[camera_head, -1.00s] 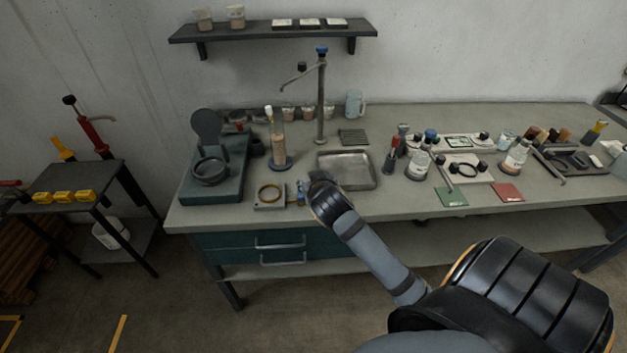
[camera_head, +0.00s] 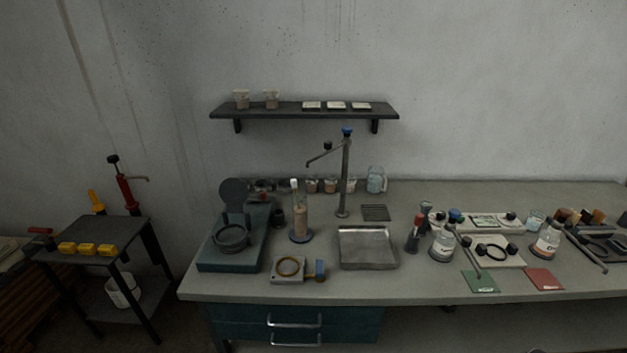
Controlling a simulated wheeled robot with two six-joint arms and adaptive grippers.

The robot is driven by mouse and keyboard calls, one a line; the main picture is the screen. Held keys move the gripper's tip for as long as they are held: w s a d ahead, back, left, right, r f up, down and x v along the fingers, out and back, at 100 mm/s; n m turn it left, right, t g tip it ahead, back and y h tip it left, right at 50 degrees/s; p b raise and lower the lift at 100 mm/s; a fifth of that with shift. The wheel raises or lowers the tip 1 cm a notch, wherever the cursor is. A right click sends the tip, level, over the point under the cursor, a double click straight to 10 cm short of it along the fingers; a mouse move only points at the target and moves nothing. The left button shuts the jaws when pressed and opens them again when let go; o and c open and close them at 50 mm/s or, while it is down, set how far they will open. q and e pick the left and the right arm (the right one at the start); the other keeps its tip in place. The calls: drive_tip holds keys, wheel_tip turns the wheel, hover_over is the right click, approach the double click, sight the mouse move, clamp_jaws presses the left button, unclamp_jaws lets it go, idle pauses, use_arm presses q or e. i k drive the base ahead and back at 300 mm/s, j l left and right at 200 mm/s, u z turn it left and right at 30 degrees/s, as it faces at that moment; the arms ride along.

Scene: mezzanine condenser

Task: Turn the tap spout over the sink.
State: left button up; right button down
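The tap (camera_head: 344,180) is a tall grey post standing on the bench behind the sink, with a blue cap on top. The sink (camera_head: 368,250) is a shallow grey metal basin set at the bench front, in front of the tap and slightly right. Neither of my grippers is in view.
A teal stand with a round plate (camera_head: 232,240) and a tall cylinder (camera_head: 301,215) stand left of the tap. A shelf (camera_head: 305,111) hangs above it on the wall. Bottles (camera_head: 443,245) and tools crowd the bench to the right. A dark side table (camera_head: 100,235) stands at left.

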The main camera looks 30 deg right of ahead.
sight(327, 145)
drive_tip(key=i+j+z, duration=0.15)
drive_tip(key=z, duration=0.3)
drive_tip(key=i+j+z, duration=0.1)
drive_tip(key=j+z, duration=0.3)
drive_tip(key=i+j+z, duration=0.1)
drive_tip(key=j, duration=0.4)
drive_tip(key=i+j, duration=0.2)
drive_tip(key=j, duration=0.35)
drive_tip(key=i+j+z, duration=0.15)
drive_tip(key=j, duration=0.35)
drive_tip(key=j+z, duration=0.1)
drive_tip(key=j, duration=0.45)
drive_tip(key=i+j, duration=0.15)
drive_tip(key=j, duration=0.4)
drive_tip(key=z, duration=0.05)
